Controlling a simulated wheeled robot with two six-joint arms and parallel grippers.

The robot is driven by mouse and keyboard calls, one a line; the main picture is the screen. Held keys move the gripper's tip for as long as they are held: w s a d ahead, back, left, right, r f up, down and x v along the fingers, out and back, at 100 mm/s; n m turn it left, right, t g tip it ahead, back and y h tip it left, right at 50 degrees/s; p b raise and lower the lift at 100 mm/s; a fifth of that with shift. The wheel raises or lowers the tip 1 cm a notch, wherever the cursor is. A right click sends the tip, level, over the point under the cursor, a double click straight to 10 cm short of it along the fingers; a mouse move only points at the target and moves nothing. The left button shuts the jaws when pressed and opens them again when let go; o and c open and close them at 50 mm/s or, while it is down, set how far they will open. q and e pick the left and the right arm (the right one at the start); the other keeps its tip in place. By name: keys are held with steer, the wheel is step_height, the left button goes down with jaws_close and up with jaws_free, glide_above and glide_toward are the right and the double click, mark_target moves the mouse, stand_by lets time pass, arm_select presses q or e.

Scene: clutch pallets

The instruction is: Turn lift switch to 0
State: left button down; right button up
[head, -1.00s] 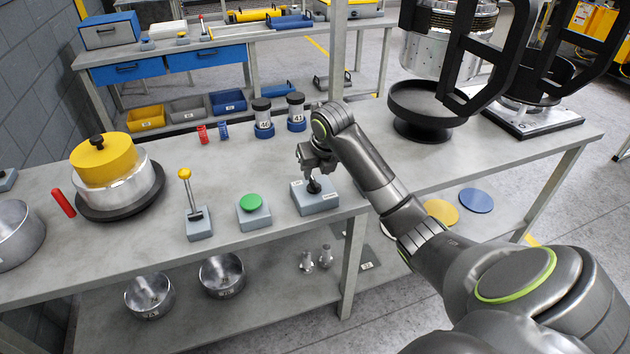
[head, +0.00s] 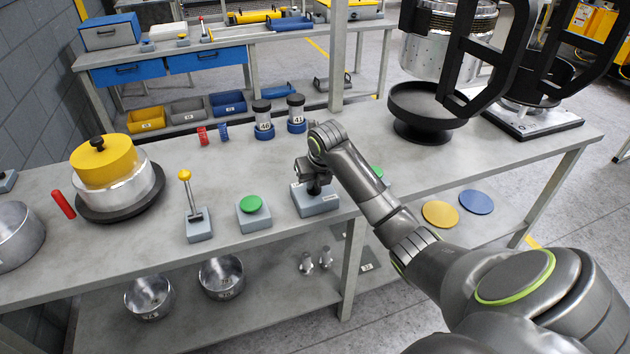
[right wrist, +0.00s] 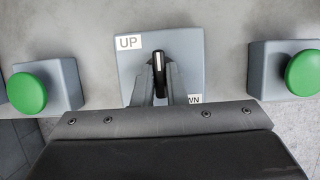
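The lift switch is a grey box (head: 318,204) near the front edge of the bench, with a dark handle on top. In the right wrist view, the box (right wrist: 190,45) has an UP label at its upper left and a partly hidden label ending in WN at its lower right. The switch handle (right wrist: 158,76) stands between the two fingers of my right gripper (right wrist: 160,82), which look closed on it. In the head view my right gripper (head: 314,178) is over the box and hides most of the handle. My left gripper is not in view.
A green button box (head: 253,212) and a yellow-knobbed lever (head: 197,220) stand left of the switch. Another green button (head: 377,172) is partly hidden behind my right arm. A black round stand (head: 425,110) and black hanging frames (head: 480,75) are at the right.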

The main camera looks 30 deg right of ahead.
steer(key=m+h, duration=0.1)
steer(key=m, duration=0.4)
steer(key=shift+w+a+m+g+h, duration=0.2)
steer(key=shift+m+g+h, duration=0.1)
steer(key=shift+g+h, duration=0.1)
jaws_close()
steer(key=m+g, duration=0.1)
steer(key=m, duration=0.1)
steer(key=m+h, duration=0.1)
steer(key=m, duration=0.2)
steer(key=shift+m+g, duration=0.3)
steer(key=shift+g, duration=0.1)
steer(key=o, duration=0.8)
jaws_free()
steer(key=p+v, duration=0.1)
steer(key=v, duration=0.5)
steer(key=shift+w, duration=0.1)
steer(key=p+v, duration=0.3)
steer(key=p, duration=0.1)
steer(key=p+v, duration=0.4)
steer(key=p, duration=0.1)
steer(key=p+v, duration=0.4)
steer(key=shift+a+r, duration=0.1)
steer(key=shift+a, duration=0.3)
